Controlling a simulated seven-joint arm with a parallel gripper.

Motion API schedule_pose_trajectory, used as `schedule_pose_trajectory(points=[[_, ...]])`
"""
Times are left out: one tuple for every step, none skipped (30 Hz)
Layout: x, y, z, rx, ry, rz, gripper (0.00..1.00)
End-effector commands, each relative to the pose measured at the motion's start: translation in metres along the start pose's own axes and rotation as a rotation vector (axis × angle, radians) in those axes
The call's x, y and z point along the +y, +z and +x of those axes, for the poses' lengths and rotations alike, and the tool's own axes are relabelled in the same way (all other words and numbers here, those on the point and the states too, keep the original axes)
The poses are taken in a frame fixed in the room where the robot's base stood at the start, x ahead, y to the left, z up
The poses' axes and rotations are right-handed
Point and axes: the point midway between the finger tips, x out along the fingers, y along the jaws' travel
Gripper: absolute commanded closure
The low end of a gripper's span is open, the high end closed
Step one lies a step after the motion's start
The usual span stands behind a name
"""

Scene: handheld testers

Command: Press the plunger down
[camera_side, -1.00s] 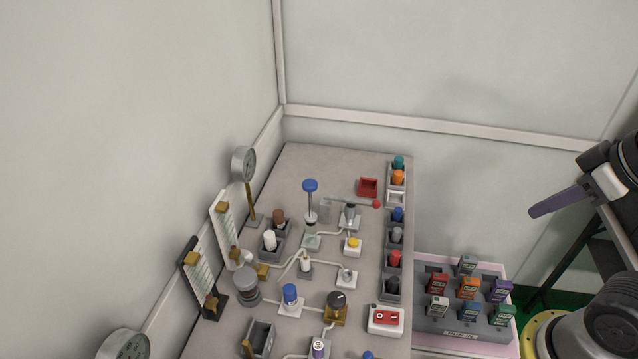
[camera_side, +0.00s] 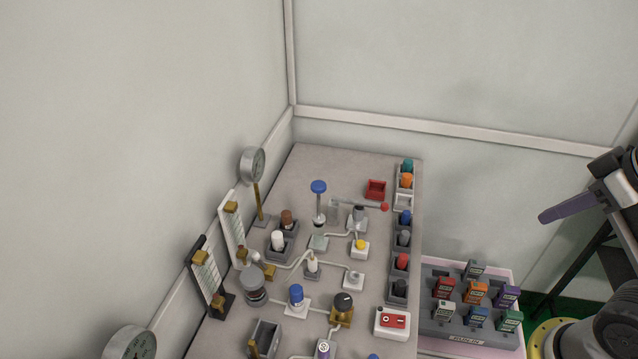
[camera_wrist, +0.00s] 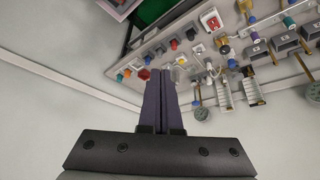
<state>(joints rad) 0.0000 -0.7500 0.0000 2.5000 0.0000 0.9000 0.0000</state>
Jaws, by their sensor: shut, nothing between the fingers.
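The plunger (camera_side: 318,187) is an upright thin rod with a round blue cap and a clear barrel at its foot. It stands in the upper middle of the grey board in the side view, and its cap is raised well above the barrel. My gripper (camera_side: 541,219) is at the far right of the side view, high and well apart from the plunger. Its purple fingers are together and empty. In the wrist view my gripper (camera_wrist: 162,72) points toward the board, and its fingers cover part of it. I cannot single out the plunger there for certain.
The grey board (camera_side: 350,158) carries tubes, valves and knobs. A red box (camera_side: 376,189) and a red-tipped lever (camera_side: 384,207) are near the plunger. A round gauge (camera_side: 253,165) stands to its left. A rack of coloured blocks (camera_side: 440,326) is at lower right.

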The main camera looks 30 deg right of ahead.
Motion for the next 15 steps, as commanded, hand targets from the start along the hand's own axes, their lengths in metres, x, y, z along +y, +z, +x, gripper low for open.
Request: schedule_pose_trajectory(points=[[0.000,0.000,0.000,0.000,0.000,0.000,1.00],[0.000,0.000,0.000,0.000,0.000,0.000,1.00],[0.000,0.000,0.000,0.000,0.000,0.000,1.00],[0.000,0.000,0.000,0.000,0.000,0.002,1.00],[0.000,0.001,0.000,-0.003,0.000,0.003,1.00],[0.000,0.003,0.000,-0.013,0.000,0.006,1.00],[0.000,0.005,0.000,-0.024,0.000,0.009,1.00],[0.000,0.007,-0.001,-0.035,0.000,0.012,1.00],[0.000,0.004,-0.007,-0.037,0.000,0.017,1.00],[0.000,-0.001,-0.013,-0.032,0.000,0.021,1.00],[0.000,-0.006,-0.020,-0.025,-0.001,0.025,1.00],[0.000,-0.014,-0.028,-0.023,-0.001,0.030,1.00],[0.000,-0.021,-0.034,-0.023,-0.001,0.034,1.00],[-0.001,-0.029,-0.040,-0.025,-0.002,0.037,1.00],[-0.001,-0.041,-0.048,-0.029,-0.004,0.040,1.00]])
